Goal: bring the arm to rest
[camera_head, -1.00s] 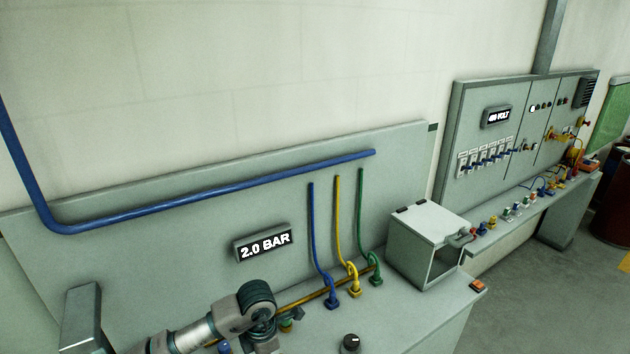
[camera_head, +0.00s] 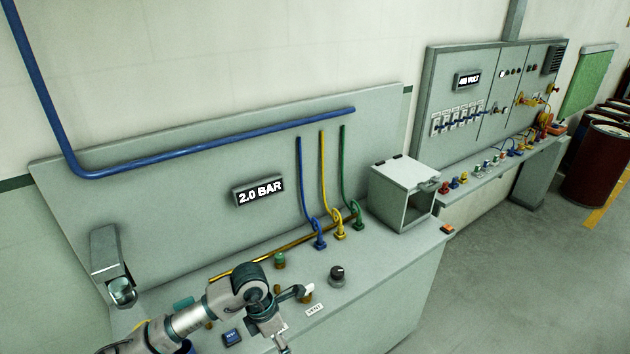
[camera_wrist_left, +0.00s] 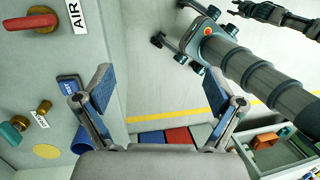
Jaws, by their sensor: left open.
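My left arm (camera_head: 190,318) comes in from the lower left over the front of the pneumatic bench (camera_head: 385,275). My left gripper (camera_wrist_left: 160,88) is open, with its two blue-padded fingers wide apart and nothing between them. In the head view its end is low and partly cut off by the bottom edge. In the wrist view the bench front with a red handle (camera_wrist_left: 30,22) and an AIR label (camera_wrist_left: 77,15) lies left of the fingers. Floor shows between the fingers.
An open-fronted box (camera_head: 403,193) sits at the bench's right end. Floor (camera_head: 500,280) is clear to the right.

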